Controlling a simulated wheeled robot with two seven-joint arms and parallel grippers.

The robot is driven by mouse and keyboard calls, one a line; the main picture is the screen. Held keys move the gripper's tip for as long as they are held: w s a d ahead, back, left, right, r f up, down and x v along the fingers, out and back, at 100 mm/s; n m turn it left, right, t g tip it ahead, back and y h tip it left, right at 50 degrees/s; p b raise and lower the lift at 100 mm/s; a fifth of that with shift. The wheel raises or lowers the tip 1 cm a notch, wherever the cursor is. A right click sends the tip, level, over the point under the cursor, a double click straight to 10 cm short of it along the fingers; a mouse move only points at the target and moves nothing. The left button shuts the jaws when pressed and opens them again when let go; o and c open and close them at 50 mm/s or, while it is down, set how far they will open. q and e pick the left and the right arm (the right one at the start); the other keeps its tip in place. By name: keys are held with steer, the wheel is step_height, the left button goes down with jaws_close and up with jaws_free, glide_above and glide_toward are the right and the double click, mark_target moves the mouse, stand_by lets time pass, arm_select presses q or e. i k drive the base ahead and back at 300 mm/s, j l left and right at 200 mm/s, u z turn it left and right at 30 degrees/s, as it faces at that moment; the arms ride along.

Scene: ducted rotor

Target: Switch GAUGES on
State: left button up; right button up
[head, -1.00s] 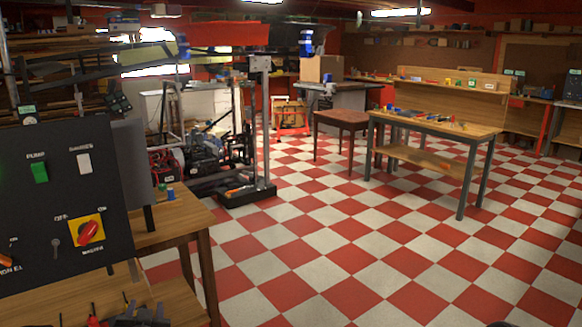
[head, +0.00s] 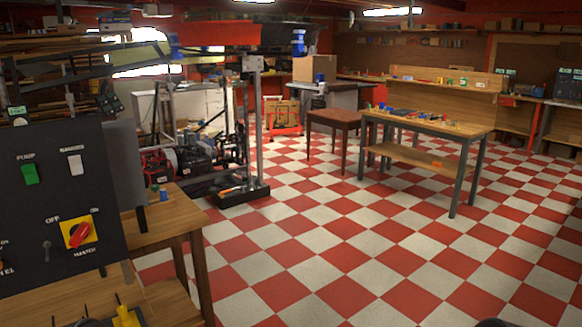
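A black switch panel (head: 45,205) fills the left edge of the head view. The GAUGES switch is a white rocker (head: 74,165) under a blurred label near the panel's upper right. I cannot tell from its face which way it is tipped. A green PUMP rocker (head: 30,174) sits to its left. Below is the MASTER switch, a red rotary knob (head: 79,235) on a yellow plate, set diagonally between the OFF and ON labels. A key switch (head: 46,245) is beside it. I cannot identify either of my grippers in this view.
The panel stands by a wooden bench (head: 172,215). A yellow object (head: 125,317) shows at the bottom left edge. A metal post on a black base (head: 240,192) and machinery stand beyond. A worktable (head: 425,125) is at the right. The checkered floor (head: 330,250) between is open.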

mark_target(75, 162)
steer(key=u, duration=1.7)
